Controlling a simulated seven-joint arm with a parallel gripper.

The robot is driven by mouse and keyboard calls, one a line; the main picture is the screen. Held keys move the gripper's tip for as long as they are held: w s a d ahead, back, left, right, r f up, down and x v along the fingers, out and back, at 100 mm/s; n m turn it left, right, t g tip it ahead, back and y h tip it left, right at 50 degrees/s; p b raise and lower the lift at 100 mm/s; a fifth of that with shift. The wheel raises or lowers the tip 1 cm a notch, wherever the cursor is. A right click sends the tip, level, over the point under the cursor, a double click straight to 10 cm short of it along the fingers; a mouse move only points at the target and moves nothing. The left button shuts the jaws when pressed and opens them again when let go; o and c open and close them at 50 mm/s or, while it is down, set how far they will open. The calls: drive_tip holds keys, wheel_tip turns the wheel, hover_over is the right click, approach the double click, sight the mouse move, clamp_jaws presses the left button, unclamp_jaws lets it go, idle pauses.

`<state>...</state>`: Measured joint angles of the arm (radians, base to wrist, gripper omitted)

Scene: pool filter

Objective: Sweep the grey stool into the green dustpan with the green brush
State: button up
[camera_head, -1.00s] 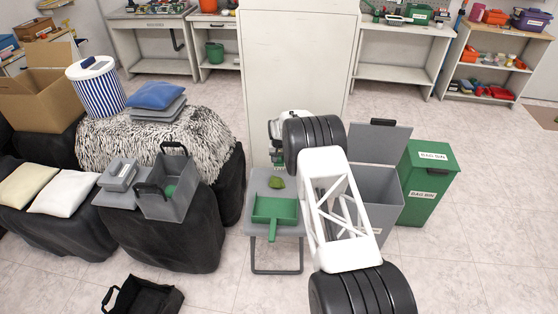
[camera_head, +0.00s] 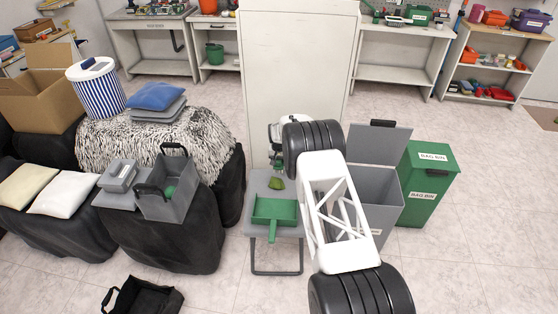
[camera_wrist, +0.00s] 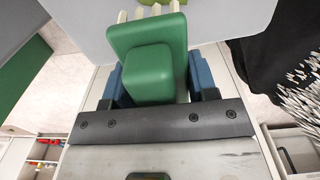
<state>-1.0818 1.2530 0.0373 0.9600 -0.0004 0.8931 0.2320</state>
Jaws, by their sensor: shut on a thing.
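The grey stool (camera_head: 258,187) stands in the middle of the head view, in front of a white cabinet. The green dustpan (camera_head: 273,211) lies on its near half with its handle toward the camera. A small olive-green lump (camera_head: 276,183) lies on the stool just behind the dustpan; its top edge also shows in the wrist view (camera_wrist: 180,4). My gripper (camera_wrist: 157,80) is shut on the green brush (camera_wrist: 150,72), with a blue finger on each side. Pale bristles show at the brush's far edge. In the head view my arm partly hides the gripper and the stool's right side.
A grey bin with a raised lid (camera_head: 378,140) and a green bin (camera_head: 427,185) stand to the right. A black-draped table with a grey basket (camera_head: 178,203) stands to the left. The white cabinet (camera_head: 295,80) is close behind. Floor in front is mostly clear.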

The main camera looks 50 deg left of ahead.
sight(277, 194)
drive_tip(key=shift+f, duration=2.85)
drive_tip(key=shift+s+f, duration=0.1)
drive_tip(key=shift+f, duration=0.1)
drive_tip(key=shift+s+d, duration=0.6)
drive_tip(key=shift+d, duration=0.15)
drive_tip(key=shift+c, duration=0.7)
drive_tip(key=shift+s+d+f, duration=0.15)
drive_tip(key=shift+d, duration=0.05)
drive_tip(key=shift+s+d, duration=1.5)
drive_tip(key=shift+d, duration=0.15)
drive_tip(key=shift+s+d, duration=1.45)
drive_tip(key=shift+d, duration=0.2)
drive_tip(key=shift+s+d, duration=0.5)
drive_tip(key=shift+d, duration=0.1)
wheel_tip(277, 194, up, 8)
